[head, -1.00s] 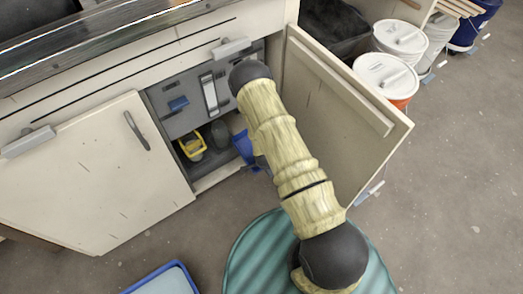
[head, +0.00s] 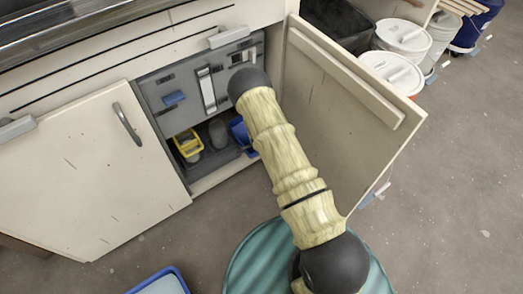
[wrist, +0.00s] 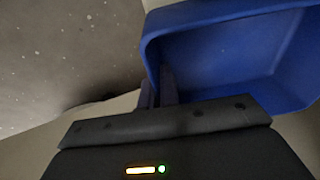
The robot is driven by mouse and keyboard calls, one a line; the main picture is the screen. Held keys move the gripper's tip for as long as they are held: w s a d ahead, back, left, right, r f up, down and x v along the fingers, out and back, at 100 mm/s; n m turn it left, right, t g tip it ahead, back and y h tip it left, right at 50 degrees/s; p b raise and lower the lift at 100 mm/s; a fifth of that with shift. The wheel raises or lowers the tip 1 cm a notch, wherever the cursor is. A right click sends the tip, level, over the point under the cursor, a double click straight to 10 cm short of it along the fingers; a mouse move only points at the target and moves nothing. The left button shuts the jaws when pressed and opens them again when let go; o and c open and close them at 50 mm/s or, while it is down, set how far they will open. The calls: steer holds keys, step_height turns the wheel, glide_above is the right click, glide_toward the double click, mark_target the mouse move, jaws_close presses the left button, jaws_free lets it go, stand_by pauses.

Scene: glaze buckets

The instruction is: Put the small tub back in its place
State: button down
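A small blue tub (head: 241,136) is at the open cabinet's lower opening, partly hidden behind my arm. In the wrist view the blue tub (wrist: 235,55) is large and close, its rim and hollow inside showing. My gripper (wrist: 158,88) has its two fingers close together at the tub's near left wall, seemingly pinching it. In the head view my arm hides the gripper. I cannot tell whether the tub touches the cabinet floor. A yellow tub (head: 188,145) stands inside at left, with a grey container (head: 218,133) beside it.
The cabinet door (head: 345,110) stands open to the right of my arm; the left door (head: 85,175) is shut. A grey panel (head: 205,85) fills the upper opening. White lidded buckets (head: 390,72) stand at right. A blue-rimmed tray (head: 160,283) is at the bottom.

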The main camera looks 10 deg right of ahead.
steer(key=shift+b+x, duration=0.65)
steer(key=shift+x, duration=0.3)
steer(key=shift+w+f, duration=0.15)
steer(key=shift+f, duration=0.05)
steer(key=shift+w+r+g+b, duration=0.1)
steer(key=shift+w+g+b, duration=0.2)
steer(key=shift+g+b, duration=0.6)
steer(key=shift+w+r+g+b, duration=0.1)
steer(key=shift+w+g+b, duration=0.2)
steer(key=shift+g+b, duration=0.55)
steer(key=shift+f+b, duration=0.5)
steer(key=shift+f, duration=0.2)
steer(key=shift+f, duration=0.2)
steer(key=c, duration=1.6)
jaws_free()
steer(key=shift+s, duration=0.1)
steer(key=shift+c, duration=0.2)
steer(key=shift+r, duration=0.1)
